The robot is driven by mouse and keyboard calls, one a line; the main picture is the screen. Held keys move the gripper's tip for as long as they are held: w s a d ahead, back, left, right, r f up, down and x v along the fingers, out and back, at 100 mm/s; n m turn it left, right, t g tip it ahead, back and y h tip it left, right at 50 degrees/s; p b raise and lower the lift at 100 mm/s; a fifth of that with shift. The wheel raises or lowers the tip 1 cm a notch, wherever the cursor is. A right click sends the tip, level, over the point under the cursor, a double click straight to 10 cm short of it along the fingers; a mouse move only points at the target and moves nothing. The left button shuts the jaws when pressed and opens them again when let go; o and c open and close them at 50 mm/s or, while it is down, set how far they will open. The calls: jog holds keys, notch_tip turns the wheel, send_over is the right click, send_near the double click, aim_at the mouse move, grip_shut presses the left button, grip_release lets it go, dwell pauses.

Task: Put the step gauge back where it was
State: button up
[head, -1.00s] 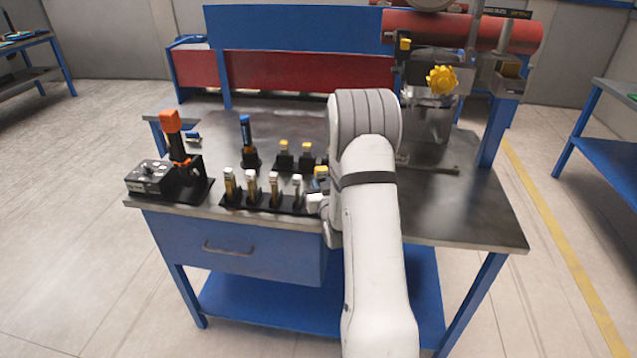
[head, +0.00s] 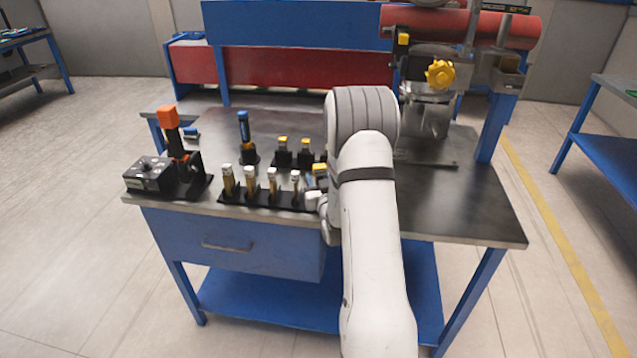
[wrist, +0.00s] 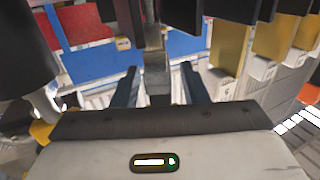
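My gripper shows in the wrist view (wrist: 160,78), with its two dark fingers apart. A narrow grey bar (wrist: 153,60) with a change of width stands between them in the picture, with gaps on both sides. It may be the step gauge, but I cannot tell for sure. Brass gauges with white ends (wrist: 229,42) stand to its right. In the head view the gripper is mostly hidden by my arm, at the right end of the black rack (head: 240,198) with the row of brass gauges (head: 250,180). A yellow-topped piece (head: 319,169) shows beside my wrist.
On the bench (head: 450,205), a black device with an orange-topped post (head: 168,117) stands at the left. A blue-topped tool (head: 243,125) and small yellow-topped pieces (head: 282,142) stand behind the rack. A machine with a yellow knob (head: 439,74) stands back right. The right front is clear.

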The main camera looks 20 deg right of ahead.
jog(key=shift+r, duration=0.2)
jog(key=b+v, duration=0.3)
jog(key=v, duration=0.9)
jog(key=s+a+r+n+g+y, duration=0.1)
jog(key=s+a+r+g, duration=0.1)
jog(key=a+g, duration=0.2)
jog(key=s+a+r+g+y, duration=0.1)
jog(key=s+a+r+g, duration=0.1)
jog(key=a+g, duration=0.15)
jog(key=s+a+r+g+y, duration=0.1)
jog(key=s+a+r+g, duration=0.1)
jog(key=s, duration=0.8)
jog(key=s+a+r+n+g, duration=0.1)
jog(key=s+a+r+g, duration=0.2)
jog(key=s+a+g, duration=0.2)
jog(key=s+a, duration=0.2)
jog(key=s, duration=0.2)
jog(key=shift+s+r+y, duration=0.2)
jog(key=shift+s+y, duration=0.2)
